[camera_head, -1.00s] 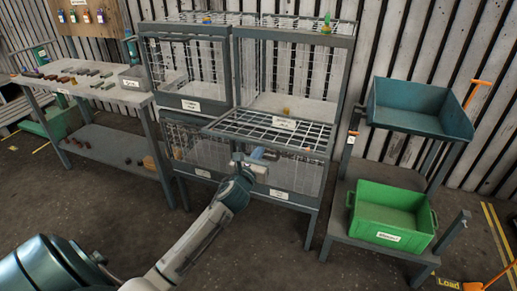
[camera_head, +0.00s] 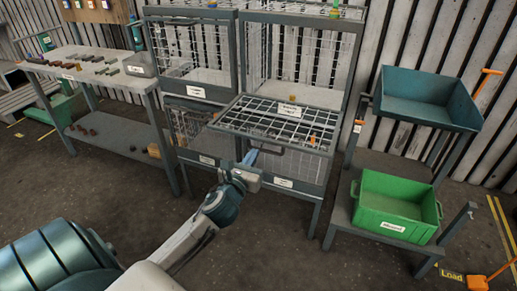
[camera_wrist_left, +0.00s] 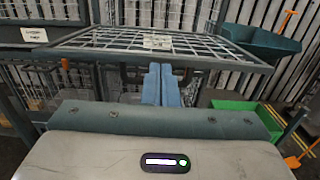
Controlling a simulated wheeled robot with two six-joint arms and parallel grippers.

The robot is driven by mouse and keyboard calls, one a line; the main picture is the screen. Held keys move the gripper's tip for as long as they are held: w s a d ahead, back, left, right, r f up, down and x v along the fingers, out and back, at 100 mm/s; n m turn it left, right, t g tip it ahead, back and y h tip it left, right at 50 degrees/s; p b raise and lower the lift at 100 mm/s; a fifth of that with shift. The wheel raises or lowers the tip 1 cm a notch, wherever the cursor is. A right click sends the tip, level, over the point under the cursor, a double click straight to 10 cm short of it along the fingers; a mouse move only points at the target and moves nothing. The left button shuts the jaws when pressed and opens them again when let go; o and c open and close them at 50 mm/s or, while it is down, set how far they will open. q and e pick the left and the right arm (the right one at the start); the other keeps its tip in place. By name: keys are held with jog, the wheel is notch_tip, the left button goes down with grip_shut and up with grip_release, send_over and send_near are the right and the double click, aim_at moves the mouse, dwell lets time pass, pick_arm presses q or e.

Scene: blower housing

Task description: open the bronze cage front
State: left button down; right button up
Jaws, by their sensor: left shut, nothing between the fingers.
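The cage rack (camera_head: 240,60) stands ahead with several wire compartments. The front of its upper right compartment (camera_head: 270,122) is folded down and lies about level, sticking out toward me, with a white label (camera_head: 290,110) I cannot read. It also shows in the left wrist view (camera_wrist_left: 195,47). Behind it the upper right compartment is open, with a small tan object (camera_head: 294,101) inside. My left gripper (camera_head: 250,157) is shut and empty, just below the lowered front near its left part; its blue fingers (camera_wrist_left: 161,84) sit together under the panel. My right gripper is not in view.
A workbench (camera_head: 90,75) with small parts stands at the left. At the right, a shelf stand holds a teal bin (camera_head: 425,97) above and a green crate (camera_head: 395,205) below. The floor (camera_head: 285,262) in front of the rack is clear.

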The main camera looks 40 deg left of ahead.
pick_arm(q)
jog(key=shift+v, duration=0.8)
